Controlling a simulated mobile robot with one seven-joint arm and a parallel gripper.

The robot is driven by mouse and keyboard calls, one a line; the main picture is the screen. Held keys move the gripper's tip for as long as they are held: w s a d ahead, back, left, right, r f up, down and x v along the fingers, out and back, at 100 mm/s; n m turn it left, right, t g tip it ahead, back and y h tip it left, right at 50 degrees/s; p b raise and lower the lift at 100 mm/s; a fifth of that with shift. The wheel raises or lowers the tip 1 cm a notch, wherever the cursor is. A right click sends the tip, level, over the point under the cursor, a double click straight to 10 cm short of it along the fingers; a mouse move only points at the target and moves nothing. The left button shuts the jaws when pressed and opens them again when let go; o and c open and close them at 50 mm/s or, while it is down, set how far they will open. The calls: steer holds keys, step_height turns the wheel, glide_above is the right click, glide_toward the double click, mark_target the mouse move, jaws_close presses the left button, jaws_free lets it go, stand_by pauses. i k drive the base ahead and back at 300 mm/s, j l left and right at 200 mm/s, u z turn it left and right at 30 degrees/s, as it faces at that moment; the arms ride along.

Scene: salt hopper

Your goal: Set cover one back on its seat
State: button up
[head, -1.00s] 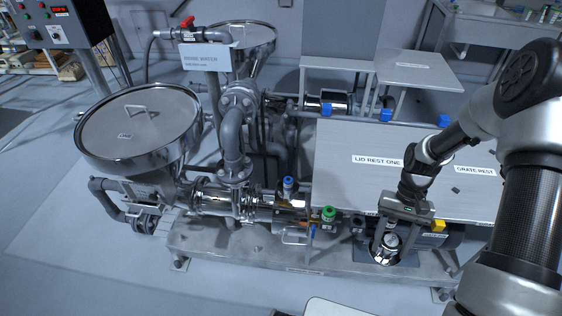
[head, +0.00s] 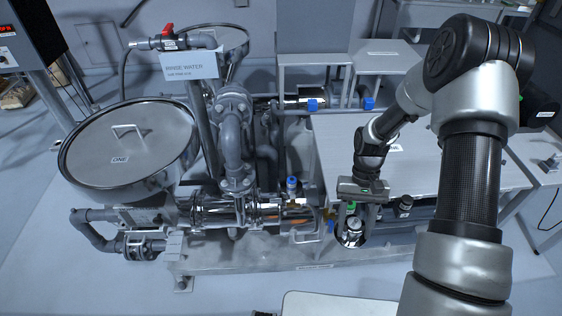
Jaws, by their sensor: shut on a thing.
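A broad round steel cover (head: 150,147) marked ONE, with a bar handle on top, lies over the mouth of the left hopper (head: 82,191). Its rim looks level with the hopper's, but I cannot tell if it is fully seated. My gripper (head: 351,234) is far to the right of it, in front of the grey table's left front corner. It points down and is shut on a small, shiny, round metal piece (head: 349,239), which the fingers partly hide. A green part shows between the fingers.
The lid rest table (head: 455,178) looks bare, partly hidden by my arm. A pale surface (head: 345,304) lies at the front.

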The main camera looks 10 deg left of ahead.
mark_target(293, 204)
steer(key=j, duration=0.45)
steer(key=i+j, duration=0.1)
steer(key=j, duration=0.35)
steer(key=i+j, duration=0.15)
steer(key=i, duration=0.35)
